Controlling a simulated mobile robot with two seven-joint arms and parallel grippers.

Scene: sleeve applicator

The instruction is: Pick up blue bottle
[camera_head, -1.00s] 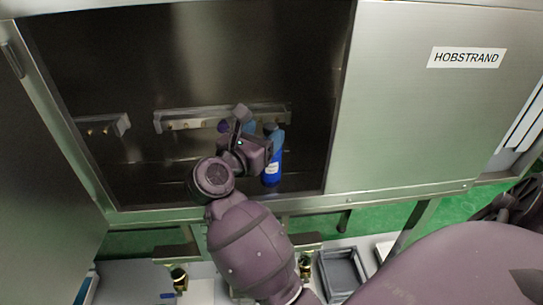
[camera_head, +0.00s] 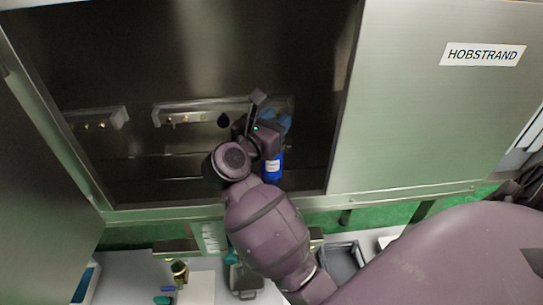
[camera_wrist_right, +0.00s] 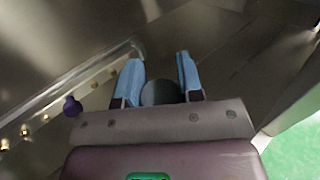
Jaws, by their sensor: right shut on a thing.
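The blue bottle (camera_head: 273,168) has a white label and stands upright inside the open metal cabinet, near its front right. My right gripper (camera_head: 274,123) is at the bottle's top and hides its upper part in the head view. In the right wrist view, its two light-blue fingers (camera_wrist_right: 158,82) are on either side of a dark round top (camera_wrist_right: 160,93), which appears to be the bottle's. The gripper is shut on the bottle. I cannot tell whether the bottle's base is off the cabinet floor. My left gripper is not in view.
A metal rail (camera_head: 190,113) with brass fittings runs along the cabinet's back, with a dark blue knob (camera_head: 223,120) near it. A panel with a HOBSTRAND label (camera_head: 483,54) closes the right side. A grey tray (camera_head: 343,262) and small parts lie on the bench below.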

